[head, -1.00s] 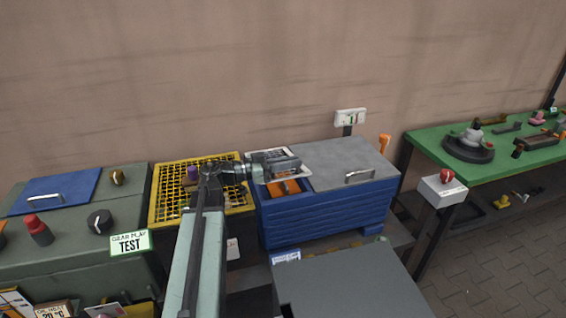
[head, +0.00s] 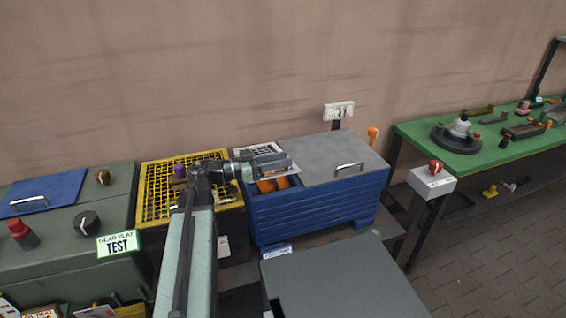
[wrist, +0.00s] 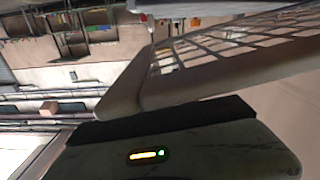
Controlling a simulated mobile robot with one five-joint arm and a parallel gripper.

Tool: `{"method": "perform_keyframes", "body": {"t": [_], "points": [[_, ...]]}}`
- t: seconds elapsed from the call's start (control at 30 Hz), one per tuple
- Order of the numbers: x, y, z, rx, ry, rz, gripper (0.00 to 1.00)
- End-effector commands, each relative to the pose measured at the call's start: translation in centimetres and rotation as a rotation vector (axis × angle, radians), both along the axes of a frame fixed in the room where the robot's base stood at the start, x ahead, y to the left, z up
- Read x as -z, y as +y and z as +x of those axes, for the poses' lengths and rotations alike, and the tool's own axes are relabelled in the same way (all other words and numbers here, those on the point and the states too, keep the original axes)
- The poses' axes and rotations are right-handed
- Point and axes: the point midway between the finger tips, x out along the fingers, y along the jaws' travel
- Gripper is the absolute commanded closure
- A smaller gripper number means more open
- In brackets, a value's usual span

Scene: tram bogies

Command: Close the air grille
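The air grille (head: 254,150) is a white framed grid at the left end of the blue bin's top. It looks raised and tilted, and my gripper hides part of it. In the wrist view the grille (wrist: 225,45) is very close, its pale frame slanting up to the right. My gripper (head: 272,161) is over the grille's near part, pointing right. A dark body with a small lit display fills the bottom of the wrist view, right against the grille frame. Whether they touch, and whether the fingers are open or shut, I cannot tell.
The blue bin (head: 312,213) holds orange pieces (head: 267,186) under the grille, with a grey handled lid (head: 330,156) to the right. A yellow mesh box (head: 152,192) stands left. A grey surface (head: 345,278) lies in front. A green table (head: 512,154) is at right.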

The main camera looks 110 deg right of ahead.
Motion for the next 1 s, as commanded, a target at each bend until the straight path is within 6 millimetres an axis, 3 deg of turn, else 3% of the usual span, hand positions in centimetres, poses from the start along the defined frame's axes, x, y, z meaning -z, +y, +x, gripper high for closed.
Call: {"method": "perform_keyframes", "body": {"t": [0.33,0.5,0.7,0.83,1.0], "points": [[0.0,0.2,6.2,-0.004,0.0,0.0,0.66],[0.0,0.3,7.4,-0.002,0.0,0.0,0.66],[0.0,0.4,7.4,0.0,0.0,0.0,0.66],[-0.9,0.4,7.3,0.0,0.0,0.0,1.0],[-5.3,0.4,7.3,0.003,0.002,0.0,1.0]]}}
